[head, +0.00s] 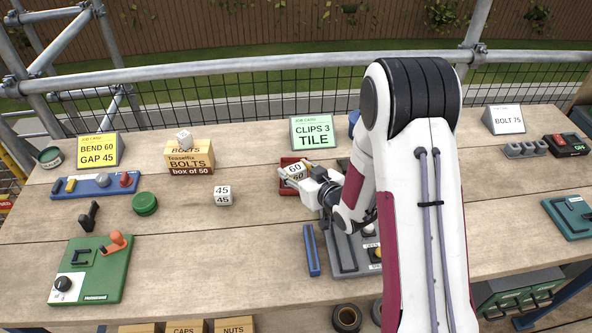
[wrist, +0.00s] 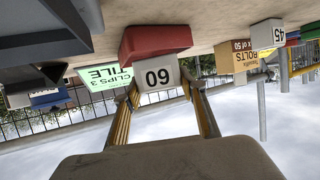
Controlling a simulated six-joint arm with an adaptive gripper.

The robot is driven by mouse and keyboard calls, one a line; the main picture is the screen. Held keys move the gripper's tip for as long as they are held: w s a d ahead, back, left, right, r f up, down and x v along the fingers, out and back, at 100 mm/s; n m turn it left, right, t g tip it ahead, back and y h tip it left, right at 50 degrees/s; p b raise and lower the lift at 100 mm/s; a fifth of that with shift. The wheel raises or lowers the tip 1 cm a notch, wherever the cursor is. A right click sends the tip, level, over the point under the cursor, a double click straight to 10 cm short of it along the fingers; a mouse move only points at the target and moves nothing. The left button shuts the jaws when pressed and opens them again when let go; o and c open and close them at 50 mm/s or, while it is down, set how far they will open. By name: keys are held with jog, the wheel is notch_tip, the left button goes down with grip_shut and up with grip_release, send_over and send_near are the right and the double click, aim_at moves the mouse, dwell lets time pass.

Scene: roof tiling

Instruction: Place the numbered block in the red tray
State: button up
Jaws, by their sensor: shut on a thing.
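A white block numbered 60 (head: 294,169) is held at the red tray (head: 285,187). My gripper (head: 306,183) reaches in from the right and is shut on this block. In the wrist view, which is upside down, the 60 block (wrist: 157,78) sits between my two fingers (wrist: 163,108), against the red tray (wrist: 155,40). I cannot tell whether the block rests on the tray floor or hangs just above it. Another white block, numbered 45 (head: 223,195), stands on the bench left of the tray.
A small white block (head: 183,135) sits on the bolts box (head: 189,158). The CLIPS 3 TILE card (head: 313,132) stands behind the tray. A blue bar (head: 311,250) and a grey fixture (head: 344,266) lie in front. The bench around the 45 block is clear.

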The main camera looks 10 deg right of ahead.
jog(key=shift+f, duration=0.6)
dwell(0.4)
jog(key=o, duration=1.1)
jog(key=shift+o, duration=0.2)
jog(key=shift+r, duration=0.2)
jog(key=shift+r, duration=0.45)
jog(key=shift+v, duration=3.75)
